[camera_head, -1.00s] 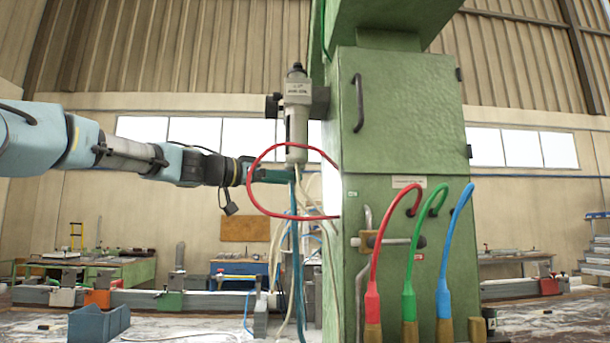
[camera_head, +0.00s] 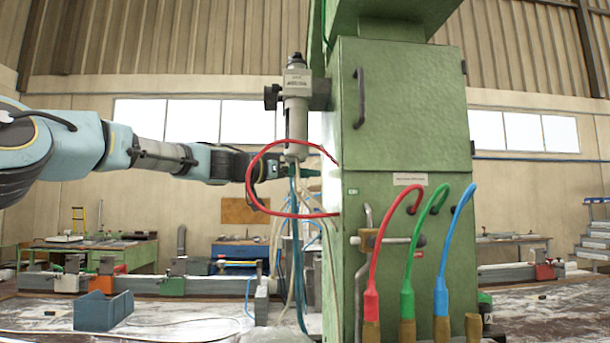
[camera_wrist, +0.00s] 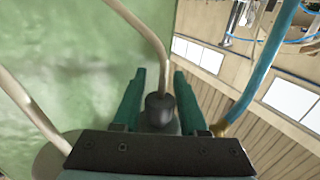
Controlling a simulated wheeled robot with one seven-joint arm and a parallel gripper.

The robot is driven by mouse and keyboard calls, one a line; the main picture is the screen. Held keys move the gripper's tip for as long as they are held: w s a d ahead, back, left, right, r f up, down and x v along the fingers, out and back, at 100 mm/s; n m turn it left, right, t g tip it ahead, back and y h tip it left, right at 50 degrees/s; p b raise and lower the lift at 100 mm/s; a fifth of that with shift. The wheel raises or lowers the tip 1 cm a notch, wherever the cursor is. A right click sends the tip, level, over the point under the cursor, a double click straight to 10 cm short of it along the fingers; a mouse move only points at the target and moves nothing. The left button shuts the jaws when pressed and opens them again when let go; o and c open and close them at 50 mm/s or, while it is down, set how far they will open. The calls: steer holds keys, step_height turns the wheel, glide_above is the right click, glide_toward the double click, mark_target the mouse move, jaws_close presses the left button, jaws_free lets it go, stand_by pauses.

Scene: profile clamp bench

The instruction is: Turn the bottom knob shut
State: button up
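The filter unit (camera_head: 296,115), a pale cylinder with a dark top knob, is mounted on the left side of the green cabinet. In the wrist view a dark round knob (camera_wrist: 158,108) with a pale hose running from it sits between the two green fingers of my gripper (camera_wrist: 159,90). The fingers are apart, one on each side of the knob; I cannot tell if they touch it. In the head view my gripper (camera_head: 290,171) is just under the unit's lower end, partly hidden by hoses and a red hose loop.
The green cabinet (camera_head: 400,120) stands close to the right of my gripper. The red hose (camera_head: 253,185) loops in front of my wrist. Blue and pale hoses hang below the unit. A blue bin (camera_head: 103,311) stands on the bench at lower left.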

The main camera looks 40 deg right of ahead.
jaws_close()
steer(key=shift+f, duration=0.1)
steer(key=n+t+b, duration=0.1)
steer(key=t+b, duration=0.1)
steer(key=b, duration=0.1)
steer(key=w+n+t+b, duration=0.1)
steer(key=n+t+b, duration=0.1)
steer(key=t+b, duration=0.1)
stand_by(0.3)
steer(key=shift+o, duration=2)
jaws_free()
steer(key=shift+s, duration=0.1)
